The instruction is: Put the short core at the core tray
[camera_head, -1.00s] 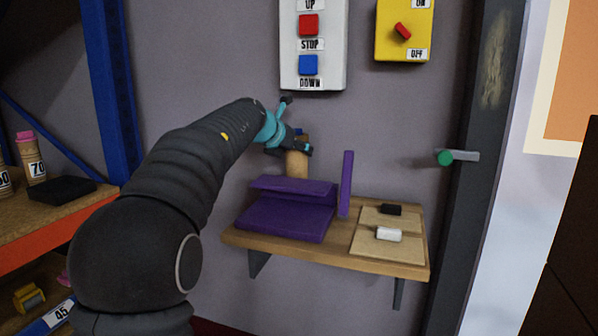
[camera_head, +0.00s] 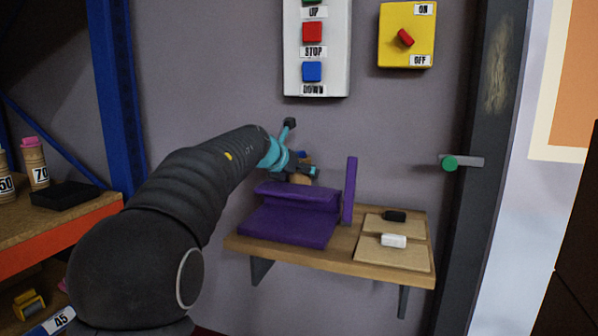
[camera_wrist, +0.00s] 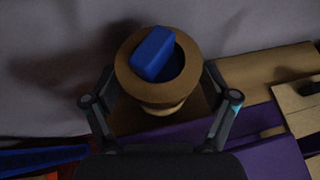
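A short cardboard core (camera_head: 305,179) with a blue piece in its top end is upright in my gripper (camera_head: 300,172). In the wrist view the core's tan rim (camera_wrist: 124,78) and the blue piece (camera_wrist: 153,53) lie between the two fingers (camera_wrist: 160,85), which close on its sides. The purple tray (camera_head: 285,226), which I take to be the core tray, sits on the wooden wall shelf, with an upright purple plate (camera_head: 350,190) at its right. The core is at the tray's back edge, which hides its lower end; I cannot tell whether it touches anything.
The wall shelf (camera_head: 340,258) also carries two thin boards with a black block (camera_head: 395,216) and a white block (camera_head: 394,241). A control box (camera_head: 317,45) and a yellow switch (camera_head: 406,35) are on the wall above. A rack with labelled cores (camera_head: 35,163) stands left.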

